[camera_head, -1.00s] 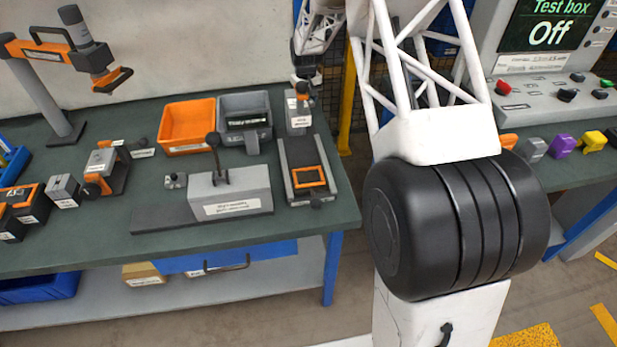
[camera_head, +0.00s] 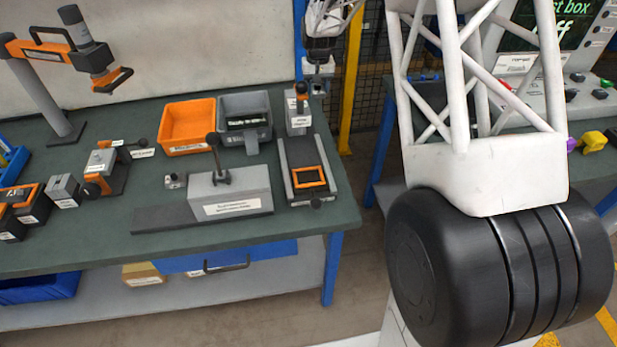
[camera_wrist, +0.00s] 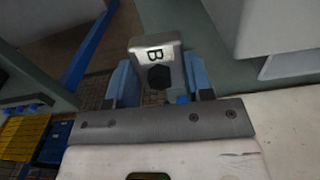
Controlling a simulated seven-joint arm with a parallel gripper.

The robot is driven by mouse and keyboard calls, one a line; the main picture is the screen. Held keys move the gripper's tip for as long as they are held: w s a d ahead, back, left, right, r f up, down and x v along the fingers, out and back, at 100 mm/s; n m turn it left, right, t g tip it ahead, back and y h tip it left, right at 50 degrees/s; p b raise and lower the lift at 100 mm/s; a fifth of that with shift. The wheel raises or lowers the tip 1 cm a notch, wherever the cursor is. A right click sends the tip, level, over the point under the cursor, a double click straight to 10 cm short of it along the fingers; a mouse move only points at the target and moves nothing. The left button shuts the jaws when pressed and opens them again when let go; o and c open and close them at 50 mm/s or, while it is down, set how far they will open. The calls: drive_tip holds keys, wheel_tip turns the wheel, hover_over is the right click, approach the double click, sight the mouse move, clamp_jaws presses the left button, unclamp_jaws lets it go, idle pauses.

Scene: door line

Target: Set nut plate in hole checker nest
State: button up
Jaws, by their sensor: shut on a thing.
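My gripper (camera_head: 318,80) is small and partly blurred at the top of the head view, above and beside the grey upright fixture (camera_head: 297,110) at the table's right end. In the wrist view its two blue fingers (camera_wrist: 158,88) are shut on a grey metal piece (camera_wrist: 150,52), taken as the nut plate. This piece has a white label with a "B" and a dark hexagonal part on its face. It is clear of any surface as far as I can tell. The labels are too small to read, so I cannot tell which fixture is the hole checker nest.
A grey block with an upright lever (camera_head: 228,190) and a dark slide with an orange frame (camera_head: 308,178) stand at the front. Behind are an orange bin (camera_head: 188,122) and a grey bin (camera_head: 245,108). A yellow post (camera_head: 352,90) stands right of the table.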

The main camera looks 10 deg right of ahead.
drive_tip(key=s+d+r+m, duration=0.1)
drive_tip(key=s+r+m, duration=0.1)
drive_tip(key=s+r, duration=0.2)
drive_tip(key=s+d+f+m, duration=0.2)
drive_tip(key=s+f+m, duration=0.1)
drive_tip(key=s, duration=0.7)
drive_tip(key=s+d+f+m, duration=0.1)
drive_tip(key=s+f+m, duration=0.3)
drive_tip(key=s, duration=0.6)
drive_tip(key=s+a+m, duration=0.4)
drive_tip(key=s+a, duration=0.1)
drive_tip(key=s, duration=0.4)
drive_tip(key=s+a+f+m, duration=0.1)
drive_tip(key=s+a+m, duration=0.3)
drive_tip(key=s, duration=0.6)
drive_tip(key=shift+a, duration=0.65)
drive_tip(key=shift+w, duration=0.1)
hover_over(309, 178)
drive_tip(key=shift+w+f, duration=0.15)
drive_tip(key=shift+f, duration=0.6)
drive_tip(key=shift+f, duration=1.75)
drive_tip(key=shift+f, duration=0.2)
